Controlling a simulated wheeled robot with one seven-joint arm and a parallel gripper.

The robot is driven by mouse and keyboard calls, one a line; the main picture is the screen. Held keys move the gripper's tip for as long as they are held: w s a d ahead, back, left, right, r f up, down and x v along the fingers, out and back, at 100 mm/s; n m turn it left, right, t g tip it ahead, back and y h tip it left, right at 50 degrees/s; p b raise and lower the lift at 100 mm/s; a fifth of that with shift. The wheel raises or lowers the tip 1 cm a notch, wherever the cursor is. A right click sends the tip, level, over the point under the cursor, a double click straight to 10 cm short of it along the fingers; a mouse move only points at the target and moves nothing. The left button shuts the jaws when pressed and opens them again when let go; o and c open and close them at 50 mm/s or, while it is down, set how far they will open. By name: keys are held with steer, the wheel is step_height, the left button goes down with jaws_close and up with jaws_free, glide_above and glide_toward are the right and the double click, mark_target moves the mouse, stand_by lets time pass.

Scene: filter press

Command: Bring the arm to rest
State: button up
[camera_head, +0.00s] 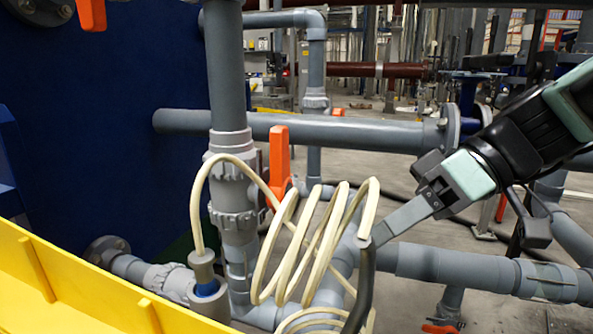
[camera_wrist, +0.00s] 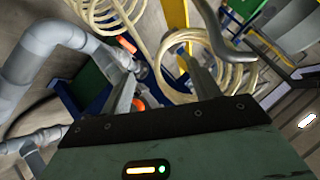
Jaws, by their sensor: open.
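My gripper (camera_head: 376,236) is at the right in the head view, with its arm coming in from the right edge. Its fingers point down and left, and their tips overlap the right end of the cream coiled hose (camera_head: 310,245) in the picture. I cannot tell whether they touch it. In the wrist view the two fingers (camera_wrist: 160,82) are spread apart with nothing held between them. The coiled hose (camera_wrist: 180,40) shows beyond them there.
Grey pipes (camera_head: 300,127) cross behind and below the gripper. A dark tube (camera_head: 364,285) hangs just below the fingertips. A yellow trough (camera_head: 75,290) and blue panel (camera_head: 90,130) fill the left. Open floor lies farther back.

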steer(key=s+d+r+m+t+h+p, duration=0.1)
steer(key=s+d+r+m+h+p, duration=0.2)
steer(key=s+r+h+p, duration=0.7)
steer(key=p, duration=1.2)
steer(key=shift+s+d+p, duration=0.3)
steer(key=shift+s, duration=0.05)
